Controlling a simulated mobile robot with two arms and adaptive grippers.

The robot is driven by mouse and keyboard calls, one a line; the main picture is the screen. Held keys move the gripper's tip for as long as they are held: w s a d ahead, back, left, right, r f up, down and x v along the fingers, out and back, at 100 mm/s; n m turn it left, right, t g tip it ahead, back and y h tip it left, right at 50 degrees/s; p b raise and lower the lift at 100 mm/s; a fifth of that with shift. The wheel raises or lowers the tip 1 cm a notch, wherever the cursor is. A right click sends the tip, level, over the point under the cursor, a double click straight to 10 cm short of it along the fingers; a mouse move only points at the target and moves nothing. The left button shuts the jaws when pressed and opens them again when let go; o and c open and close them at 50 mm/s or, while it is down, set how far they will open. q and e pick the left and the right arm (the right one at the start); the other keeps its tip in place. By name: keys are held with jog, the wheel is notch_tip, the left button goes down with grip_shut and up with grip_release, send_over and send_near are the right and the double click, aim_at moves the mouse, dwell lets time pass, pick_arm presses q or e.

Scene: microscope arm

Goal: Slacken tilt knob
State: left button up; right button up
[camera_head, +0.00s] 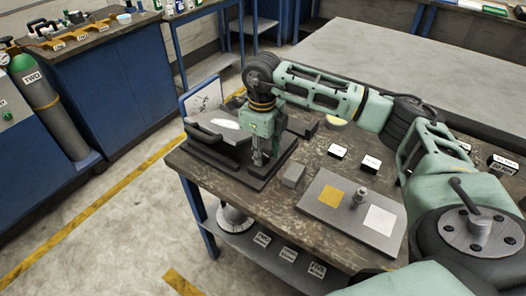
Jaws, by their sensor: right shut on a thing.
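My right arm reaches in from the right, across the bench. My right gripper (258,158) points down beside the dark microscope stand (207,155) at the left end of the bench. It is shut on a small part there, apparently the tilt knob, which the fingers hide, so its shape and angle cannot be told. A pale bright patch lies on the stand's dark upper part, and a blue-edged panel (203,103) stands behind it. My left gripper is not in view.
A lower shelf holds a round part (235,218). A gas cylinder (47,110) stands far left.

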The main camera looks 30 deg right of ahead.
jog(key=shift+a, duration=0.3)
jog(key=o, duration=1)
jog(key=shift+r, duration=0.1)
jog(key=shift+d, duration=0.1)
notch_tip(320, 180, up, 12)
jog(key=shift+f, duration=0.1)
